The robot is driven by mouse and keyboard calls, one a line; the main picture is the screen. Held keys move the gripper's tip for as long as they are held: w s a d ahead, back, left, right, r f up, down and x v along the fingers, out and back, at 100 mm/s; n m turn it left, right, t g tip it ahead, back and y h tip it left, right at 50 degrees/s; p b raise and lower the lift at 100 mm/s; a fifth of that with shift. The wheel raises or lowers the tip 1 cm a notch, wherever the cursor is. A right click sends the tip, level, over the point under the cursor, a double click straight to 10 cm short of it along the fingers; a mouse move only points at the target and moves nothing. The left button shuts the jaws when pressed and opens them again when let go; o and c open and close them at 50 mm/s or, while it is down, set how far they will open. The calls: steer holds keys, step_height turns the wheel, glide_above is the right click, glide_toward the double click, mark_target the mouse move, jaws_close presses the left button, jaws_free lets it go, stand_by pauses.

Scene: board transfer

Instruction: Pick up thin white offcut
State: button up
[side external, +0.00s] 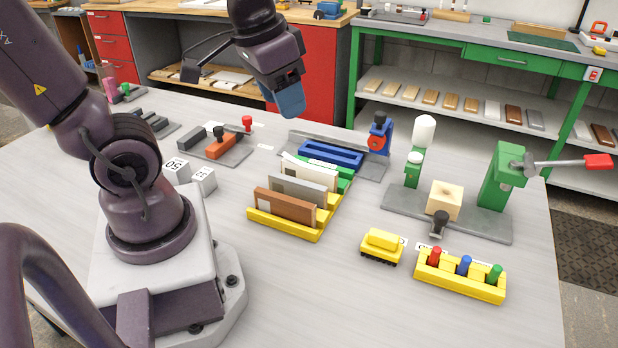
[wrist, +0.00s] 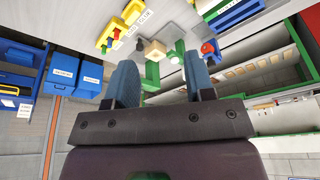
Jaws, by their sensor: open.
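A thin white board (side external: 310,172) stands on edge in the yellow rack (side external: 285,230), behind a grey board (side external: 297,189) and a brown board (side external: 284,205). It is the only upright white board I see on the bench; I cannot tell for sure that it is the offcut. My gripper (side external: 290,103) is high above the back of the bench, behind and well above the rack. In the wrist view its two blue fingers (wrist: 160,78) are apart with nothing held between them. The white board is not clearly seen there.
A blue tray (side external: 330,154) lies behind the rack. A green clamp fixture (side external: 500,177) with a wooden block (side external: 445,200) stands to the right. A yellow peg holder (side external: 459,278) and yellow block (side external: 382,246) are in front. The front middle bench is clear.

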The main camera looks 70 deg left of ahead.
steer(key=w+a+f+g, duration=0.2)
steer(key=w+a+f, duration=0.2)
steer(key=a+f, duration=0.25)
steer(key=m+g, duration=0.1)
steer(key=m, duration=1)
glide_above(307, 165)
step_height(307, 165, down, 10)
steer(key=shift+h, duration=0.3)
step_height(307, 165, down, 6)
steer(key=shift+s+d+f, duration=0.1)
steer(key=shift+d+f, duration=0.05)
steer(key=shift+f, duration=0.05)
steer(key=shift+a+f, duration=0.2)
steer(key=shift+f, duration=2.75)
jaws_close()
steer(key=shift+r, duration=0.1)
